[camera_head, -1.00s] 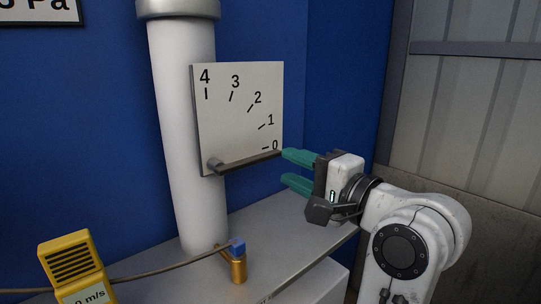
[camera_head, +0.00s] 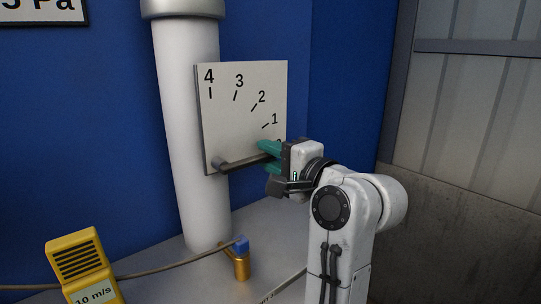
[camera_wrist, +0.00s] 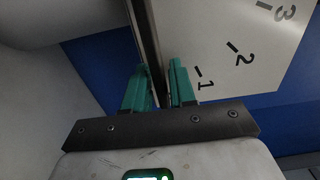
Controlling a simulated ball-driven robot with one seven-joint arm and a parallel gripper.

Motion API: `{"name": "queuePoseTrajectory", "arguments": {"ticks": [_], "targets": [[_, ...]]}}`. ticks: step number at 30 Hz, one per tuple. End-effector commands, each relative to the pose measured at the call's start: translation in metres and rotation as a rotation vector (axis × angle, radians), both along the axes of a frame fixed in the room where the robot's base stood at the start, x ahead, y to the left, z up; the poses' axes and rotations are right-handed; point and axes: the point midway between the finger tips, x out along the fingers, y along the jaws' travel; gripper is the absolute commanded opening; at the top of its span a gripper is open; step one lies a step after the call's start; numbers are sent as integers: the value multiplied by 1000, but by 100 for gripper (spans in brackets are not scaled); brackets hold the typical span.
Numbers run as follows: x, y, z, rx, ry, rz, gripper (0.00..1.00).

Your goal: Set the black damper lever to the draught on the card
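The black damper lever (camera_head: 240,161) pivots at the lower left of a white scale plate (camera_head: 230,115) marked 0 to 4. It points right and slightly up, below the 1 mark, near the bottom of the scale; the 0 is mostly hidden by my gripper. My gripper (camera_head: 266,156) has one teal finger above the lever's outer end and one below. In the wrist view the lever (camera_wrist: 148,40) runs between the two fingers, close to both, and they appear closed on it. The card (camera_head: 40,11) at upper left is cut off; only "5 Pa" shows.
A white vertical pipe (camera_head: 185,130) stands behind the plate's left side. A yellow meter (camera_head: 80,262) reading 10 m/s and a brass fitting with a blue top (camera_head: 240,262) are on the grey bench (camera_head: 205,285) below. A cable crosses the bench.

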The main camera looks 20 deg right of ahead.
Motion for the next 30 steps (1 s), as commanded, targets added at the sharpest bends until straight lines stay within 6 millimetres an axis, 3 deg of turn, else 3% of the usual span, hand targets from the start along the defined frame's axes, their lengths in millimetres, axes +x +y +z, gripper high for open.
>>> {"name": "queuePoseTrajectory", "arguments": {"ticks": [8, 30], "targets": [[0, 0, 0, 0, 1, 0, 0], [0, 0, 8, -66, -19, -1, 0]]}}
